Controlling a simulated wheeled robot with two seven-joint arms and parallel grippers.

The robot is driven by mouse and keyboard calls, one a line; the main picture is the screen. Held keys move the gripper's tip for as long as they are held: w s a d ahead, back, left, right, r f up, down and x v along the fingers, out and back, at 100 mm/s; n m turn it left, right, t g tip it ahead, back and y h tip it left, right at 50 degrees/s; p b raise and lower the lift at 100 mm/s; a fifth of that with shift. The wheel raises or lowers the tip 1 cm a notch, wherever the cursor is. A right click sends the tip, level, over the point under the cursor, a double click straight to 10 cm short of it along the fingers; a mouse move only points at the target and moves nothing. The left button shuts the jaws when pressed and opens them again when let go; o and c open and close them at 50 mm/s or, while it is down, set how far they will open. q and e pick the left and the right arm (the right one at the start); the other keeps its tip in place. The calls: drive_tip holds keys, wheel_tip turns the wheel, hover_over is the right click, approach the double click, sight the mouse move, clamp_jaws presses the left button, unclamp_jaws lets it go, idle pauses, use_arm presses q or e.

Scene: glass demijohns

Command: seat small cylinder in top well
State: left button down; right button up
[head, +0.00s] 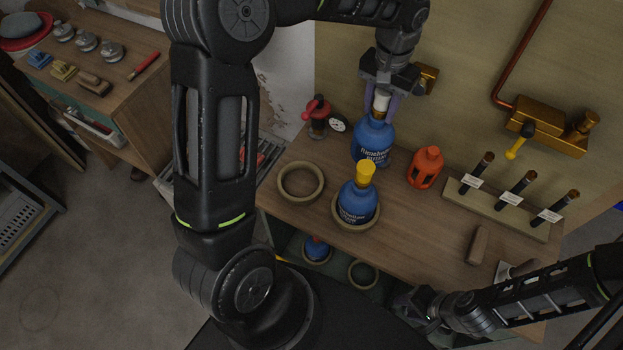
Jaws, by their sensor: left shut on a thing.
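My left gripper (381,98) points down and is shut on the white neck of a blue cylinder (373,141). That cylinder is upright behind the other one; I cannot tell whether its base touches the bench. A second blue cylinder (357,203) with a yellow cap stands in the right-hand ring well (344,225) on the bench top. The left-hand ring well (301,182) on top is empty. A blue cylinder (317,248) with a red top sits in a lower-shelf ring, beside an empty lower ring (363,273). My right gripper (408,303) is low at the bench's front edge, its fingers unclear.
A rack (497,209) of dark tubes lies further right. A red-topped jar (317,117) and a gauge (338,122) are at back left. Brass fittings (545,125) are on the back wall.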

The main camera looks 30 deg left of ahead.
sight(375, 129)
use_arm(q)
drive_tip(key=shift+w+d+r, duration=0.1)
drive_tip(key=shift+w+d, duration=0.1)
drive_tip(key=shift+w, duration=0.15)
drive_tip(key=shift+w+f+b, duration=0.1)
drive_tip(key=shift+f+b, duration=0.2)
drive_tip(key=shift+f, duration=0.05)
drive_tip(key=shift+s+f+b, duration=0.2)
drive_tip(key=shift+f+b, duration=0.2)
drive_tip(key=shift+b, duration=0.05)
drive_tip(key=shift+f+b, duration=1.5)
drive_tip(key=shift+f, duration=0.2)
